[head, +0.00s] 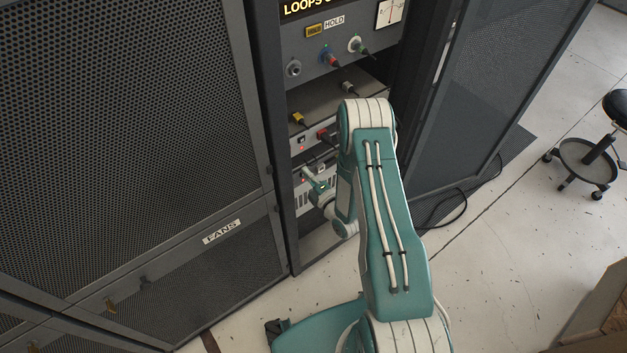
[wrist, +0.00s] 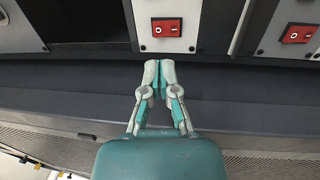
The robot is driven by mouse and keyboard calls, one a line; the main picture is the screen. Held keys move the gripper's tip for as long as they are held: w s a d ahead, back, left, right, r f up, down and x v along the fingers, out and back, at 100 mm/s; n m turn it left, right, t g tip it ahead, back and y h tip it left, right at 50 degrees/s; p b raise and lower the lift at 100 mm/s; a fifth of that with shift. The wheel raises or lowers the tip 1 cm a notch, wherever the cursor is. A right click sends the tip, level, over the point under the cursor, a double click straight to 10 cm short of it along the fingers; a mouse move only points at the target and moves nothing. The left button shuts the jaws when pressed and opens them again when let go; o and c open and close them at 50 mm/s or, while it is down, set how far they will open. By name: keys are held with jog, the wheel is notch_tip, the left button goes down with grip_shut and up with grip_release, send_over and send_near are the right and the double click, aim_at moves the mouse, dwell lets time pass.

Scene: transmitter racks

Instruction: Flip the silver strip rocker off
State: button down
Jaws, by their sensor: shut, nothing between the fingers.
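Two red rockers show in the wrist view. One red rocker (wrist: 166,27), with a round mark and a bar mark, sits on a pale panel (wrist: 185,8) straight beyond my fingertips. Another red rocker (wrist: 298,33) sits on a grey panel at the right edge. In the head view my gripper (head: 314,182) is at the rack's lower strips, partly hidden by my arm.
A yellow plug (head: 299,119) and a red plug (head: 323,134) stick out of an upper strip. A mesh cabinet (head: 130,120) stands left and an open mesh door (head: 495,85) right. A black cable (head: 455,208) lies on the floor; a stool (head: 590,160) stands far right.

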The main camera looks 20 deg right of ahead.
jog(key=x, duration=0.7)
jog(key=shift+w, duration=0.35)
jog(key=shift+w+a+r, duration=0.1)
jog(key=shift+w+r, duration=0.3)
jog(key=shift+w, duration=0.05)
jog(key=shift+s, duration=0.1)
